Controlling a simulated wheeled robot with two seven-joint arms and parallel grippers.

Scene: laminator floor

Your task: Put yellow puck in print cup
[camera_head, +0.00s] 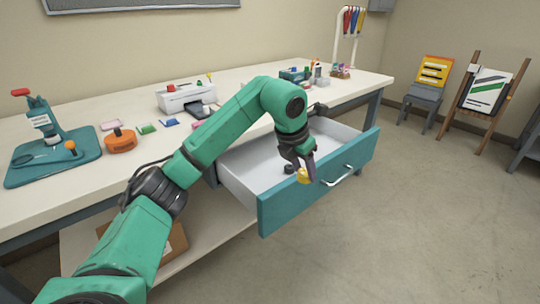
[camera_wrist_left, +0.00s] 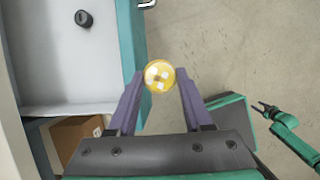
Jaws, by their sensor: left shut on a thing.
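My left gripper (camera_head: 302,172) is shut on the yellow puck (camera_head: 303,176), held in the air by the teal drawer front. In the left wrist view the puck (camera_wrist_left: 160,75) sits between the two purple fingertips, with pale square marks on its face. It shows beside the drawer front, against the floor. I cannot tell which thing is the print cup. A small dark round thing (camera_wrist_left: 84,18) lies in the open drawer. My right gripper (camera_wrist_left: 264,108) shows small at the right of the left wrist view, its fingers too small to judge.
The open drawer (camera_head: 236,186) juts out from the white workbench (camera_head: 60,205). On the bench stand a teal press (camera_head: 42,125), an orange round thing (camera_head: 121,143), a white printer (camera_head: 186,97) and several small items. A cardboard box (camera_head: 174,243) is below.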

